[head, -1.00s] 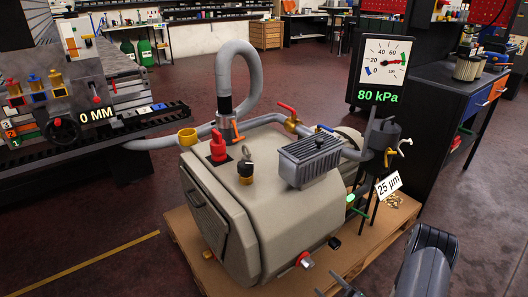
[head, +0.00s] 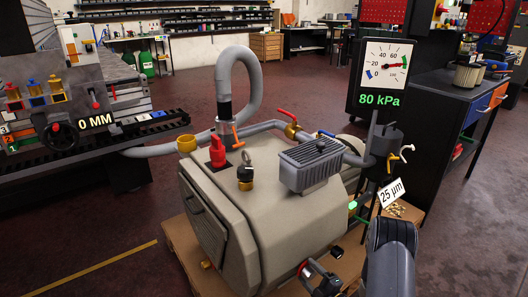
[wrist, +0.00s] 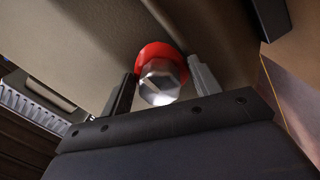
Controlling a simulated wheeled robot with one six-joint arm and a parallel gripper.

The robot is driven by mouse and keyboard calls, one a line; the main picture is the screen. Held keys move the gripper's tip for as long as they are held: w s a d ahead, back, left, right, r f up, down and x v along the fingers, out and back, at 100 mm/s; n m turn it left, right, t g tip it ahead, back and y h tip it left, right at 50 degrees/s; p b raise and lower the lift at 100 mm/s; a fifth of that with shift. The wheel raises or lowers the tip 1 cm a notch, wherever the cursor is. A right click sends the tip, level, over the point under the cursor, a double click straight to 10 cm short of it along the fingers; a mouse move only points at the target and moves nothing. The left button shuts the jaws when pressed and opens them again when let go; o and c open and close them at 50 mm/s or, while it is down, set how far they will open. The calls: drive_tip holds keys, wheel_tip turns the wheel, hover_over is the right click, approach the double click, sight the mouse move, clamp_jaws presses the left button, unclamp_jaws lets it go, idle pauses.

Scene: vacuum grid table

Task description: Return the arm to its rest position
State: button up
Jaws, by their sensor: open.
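My gripper (head: 308,270) is low at the front right corner of the beige pump housing (head: 262,205). In the wrist view, the two fingers of my gripper (wrist: 163,85) stand apart on either side of a silver faceted plug with a red ring (wrist: 160,72). The plug sits on the housing, and the jaws are not closed on it. I cannot tell whether a finger touches it. In the head view the red ring (head: 302,267) shows just left of the fingers. My arm (head: 390,258) comes in from the lower right.
The pump stands on a wooden pallet (head: 180,240). A filter canister (head: 384,140) with a 25 µm tag (head: 391,192) and a gauge reading 80 kPa (head: 384,70) stand close behind my arm. A machine bench (head: 85,120) is at left. Open floor lies at front left.

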drive_tip(key=n, duration=0.4)
drive_tip(key=shift+b, duration=0.35)
drive_tip(key=n+b, duration=0.1)
drive_tip(key=n, duration=0.9)
drive_tip(key=shift+y+b, duration=0.3)
drive_tip(key=shift+b, duration=0.1)
drive_tip(key=n, duration=0.4)
drive_tip(key=shift+n, duration=0.4)
drive_tip(key=shift+s+b, duration=0.1)
drive_tip(key=shift+b, duration=0.25)
